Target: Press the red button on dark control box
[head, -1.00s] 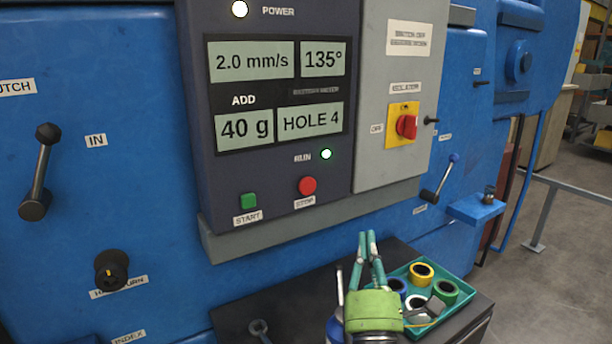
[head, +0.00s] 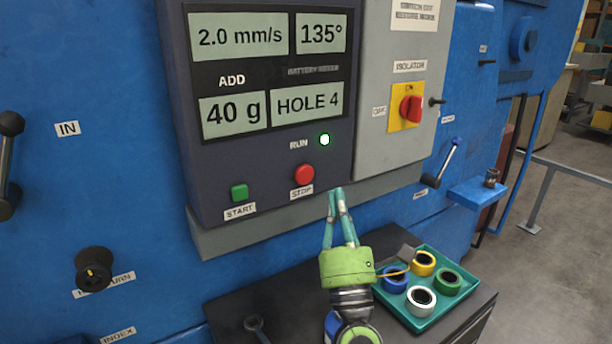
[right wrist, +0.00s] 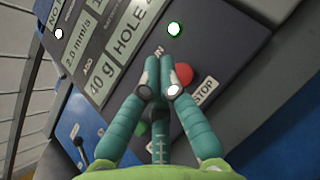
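The dark control box (head: 265,165) is mounted on the blue machine, with lit displays above its buttons. Its red button (head: 304,174) sits above the STOP label, and a green button (head: 239,192) sits to its left above START. In the right wrist view the red button (right wrist: 183,75) shows just beyond and right of the fingertips. My right gripper (head: 338,190) points up, below and right of the red button in the head view; its fingers (right wrist: 158,75) are drawn together with nothing between them. Contact with the box is not visible. My left gripper is out of view.
A grey panel with a red isolator switch (head: 411,108) adjoins the box on the right. A grey ledge (head: 215,242) runs beneath. A teal tray (head: 431,318) with several coloured rings stands on the dark cabinet top, close to my right gripper. A wrench (head: 256,326) lies there too.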

